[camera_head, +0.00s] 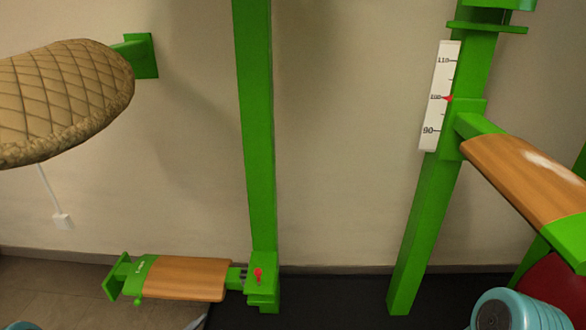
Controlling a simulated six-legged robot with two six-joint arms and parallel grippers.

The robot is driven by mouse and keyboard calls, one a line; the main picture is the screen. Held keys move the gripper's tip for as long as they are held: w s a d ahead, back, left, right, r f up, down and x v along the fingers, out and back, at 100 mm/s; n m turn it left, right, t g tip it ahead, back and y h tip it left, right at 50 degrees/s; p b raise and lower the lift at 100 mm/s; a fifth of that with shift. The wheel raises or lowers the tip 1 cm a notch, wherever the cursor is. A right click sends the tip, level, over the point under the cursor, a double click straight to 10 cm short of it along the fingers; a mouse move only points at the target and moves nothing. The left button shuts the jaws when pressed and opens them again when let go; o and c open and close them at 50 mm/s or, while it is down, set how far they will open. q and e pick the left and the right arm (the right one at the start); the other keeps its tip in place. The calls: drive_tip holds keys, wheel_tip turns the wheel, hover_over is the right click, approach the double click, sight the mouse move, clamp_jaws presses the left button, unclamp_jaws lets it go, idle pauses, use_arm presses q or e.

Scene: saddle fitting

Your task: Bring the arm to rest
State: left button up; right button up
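Neither of my grippers shows in the head view, so I cannot see whether they are open or shut, or whether they hold anything. A tan quilted, padded piece (65,95) with a fleecy edge reaches in from the left, in front of a green bracket on the wall. I cannot tell what holds it up.
Two green posts (256,130) stand near the wall. The right post (428,220) carries a white scale (439,95) with a red pointer near 100. A wooden-topped beam (525,175) juts out at right. A low wooden board (185,278) sits near the floor.

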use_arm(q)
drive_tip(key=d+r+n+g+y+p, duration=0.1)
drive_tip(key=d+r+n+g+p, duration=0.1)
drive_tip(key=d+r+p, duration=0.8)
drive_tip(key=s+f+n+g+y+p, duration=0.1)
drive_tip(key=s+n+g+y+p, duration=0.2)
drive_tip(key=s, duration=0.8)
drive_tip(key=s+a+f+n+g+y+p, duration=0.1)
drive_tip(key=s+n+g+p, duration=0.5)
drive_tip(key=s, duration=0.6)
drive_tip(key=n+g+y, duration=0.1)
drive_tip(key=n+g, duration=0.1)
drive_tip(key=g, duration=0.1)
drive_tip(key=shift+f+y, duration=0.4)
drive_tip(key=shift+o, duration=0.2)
